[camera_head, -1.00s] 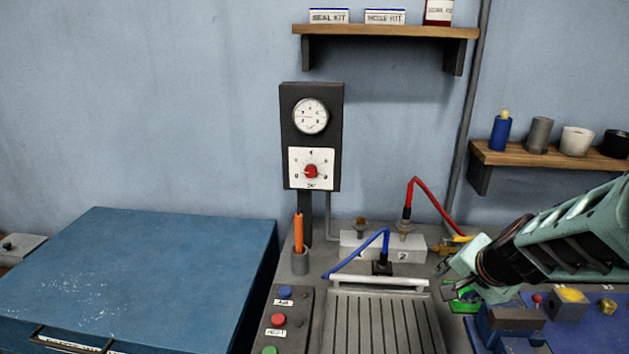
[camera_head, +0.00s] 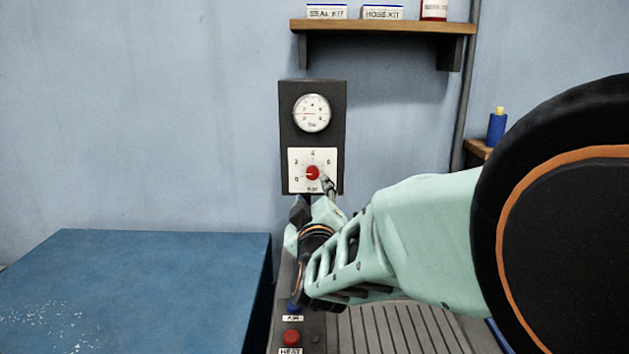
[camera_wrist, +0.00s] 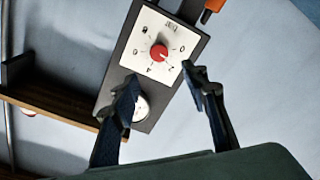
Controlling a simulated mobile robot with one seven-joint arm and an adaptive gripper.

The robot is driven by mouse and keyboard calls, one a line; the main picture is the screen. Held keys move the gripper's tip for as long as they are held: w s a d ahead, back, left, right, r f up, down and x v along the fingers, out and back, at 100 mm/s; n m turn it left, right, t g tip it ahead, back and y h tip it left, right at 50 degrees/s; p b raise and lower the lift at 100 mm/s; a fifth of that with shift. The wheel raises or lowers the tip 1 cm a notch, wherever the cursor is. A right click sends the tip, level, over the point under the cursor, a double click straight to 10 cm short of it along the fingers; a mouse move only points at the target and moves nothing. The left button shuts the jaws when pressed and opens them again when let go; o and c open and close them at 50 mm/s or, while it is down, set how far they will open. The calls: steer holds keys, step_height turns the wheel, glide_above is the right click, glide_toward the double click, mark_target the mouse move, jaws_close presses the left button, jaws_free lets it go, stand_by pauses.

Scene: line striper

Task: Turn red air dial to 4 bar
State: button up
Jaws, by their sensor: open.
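The red air dial (camera_head: 312,173) sits on a white scale plate marked 0, 2, 4, 6 and "bar", on a dark wall panel. I cannot clearly read where its pointer stands. A round gauge (camera_head: 312,113) is above it; its needle is too fine to read surely. My gripper (camera_head: 314,197) is just below the dial in the head view, reaching up to the plate's lower edge. In the wrist view the red dial (camera_wrist: 158,53) lies just beyond the open, empty fingertips (camera_wrist: 160,80), roughly centred between them, with no contact visible.
A shelf (camera_head: 385,26) with boxes and a bottle is above right of the panel. Red and blue buttons (camera_head: 291,337) are below. A blue bench top (camera_head: 130,290) is at left. An orange object (camera_wrist: 212,8) is near the panel in the wrist view.

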mark_target(312, 174)
steer(key=w, duration=1)
steer(key=shift+a, duration=0.1)
steer(key=shift+c, duration=0.5)
jaws_close()
